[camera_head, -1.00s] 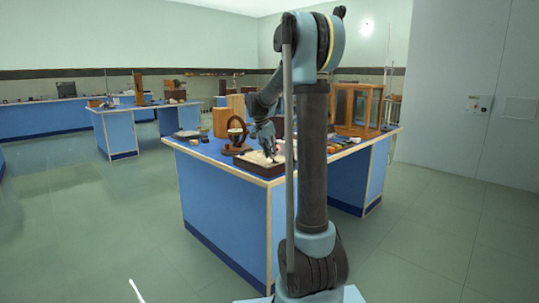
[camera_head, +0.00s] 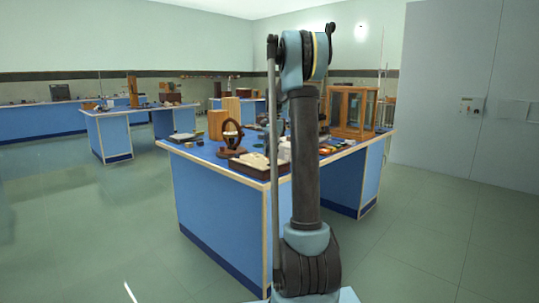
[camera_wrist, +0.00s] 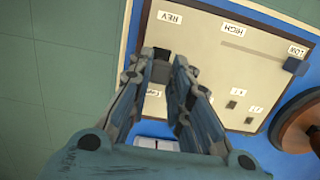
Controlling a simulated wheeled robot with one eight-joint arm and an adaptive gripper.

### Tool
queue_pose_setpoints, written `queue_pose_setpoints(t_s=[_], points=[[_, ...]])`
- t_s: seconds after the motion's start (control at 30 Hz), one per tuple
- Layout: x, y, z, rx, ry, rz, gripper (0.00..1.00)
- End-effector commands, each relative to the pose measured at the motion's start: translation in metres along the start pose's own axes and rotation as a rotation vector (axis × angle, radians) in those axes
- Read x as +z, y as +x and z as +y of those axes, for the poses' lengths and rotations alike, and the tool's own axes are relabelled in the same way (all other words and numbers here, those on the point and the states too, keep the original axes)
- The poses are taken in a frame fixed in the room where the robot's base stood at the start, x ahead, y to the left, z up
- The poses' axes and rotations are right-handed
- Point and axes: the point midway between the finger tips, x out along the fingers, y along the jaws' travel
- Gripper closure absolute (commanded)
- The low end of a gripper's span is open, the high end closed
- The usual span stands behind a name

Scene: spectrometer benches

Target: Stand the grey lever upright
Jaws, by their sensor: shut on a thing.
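A cream panel (camera_wrist: 215,55) with a dark wooden edge fills the upper middle of the wrist view, with labels REV, HIGH and LOW. It also shows on the near bench in the head view (camera_head: 262,163). My gripper (camera_wrist: 158,70) is over the panel's left part in the wrist view, below the REV label. Its fingers close on the grey lever (camera_wrist: 161,72), a small block with a darker end. The fingers hide part of the lever, and I cannot tell its tilt. In the head view my arm hides the gripper and lever.
A dark blue knob (camera_wrist: 293,65) sits by the LOW label. A round brown wooden base (camera_wrist: 297,122) stands beside the panel at right. A brown ring stand (camera_head: 232,140) and a glass-sided wooden case (camera_head: 353,110) stand on the bench. Floor lies left of the panel.

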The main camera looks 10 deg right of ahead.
Motion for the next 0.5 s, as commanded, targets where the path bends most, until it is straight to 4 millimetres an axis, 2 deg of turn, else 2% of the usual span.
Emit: queue_pose_setpoints(t_s=[0.03, 0.07, 0.13, 0.5], points=[[-0.0012, 0.0002, 0.0009, 0.001, 0.002, 0.003, 1.00], [-0.0012, 0.0002, 0.0009, 0.001, 0.002, 0.003, 0.77], [-0.0011, 0.0001, 0.0008, 0.001, 0.002, 0.003, 0.62], [-0.0004, -0.0017, 0.0003, 0.001, 0.001, 0.002, 0.62]])
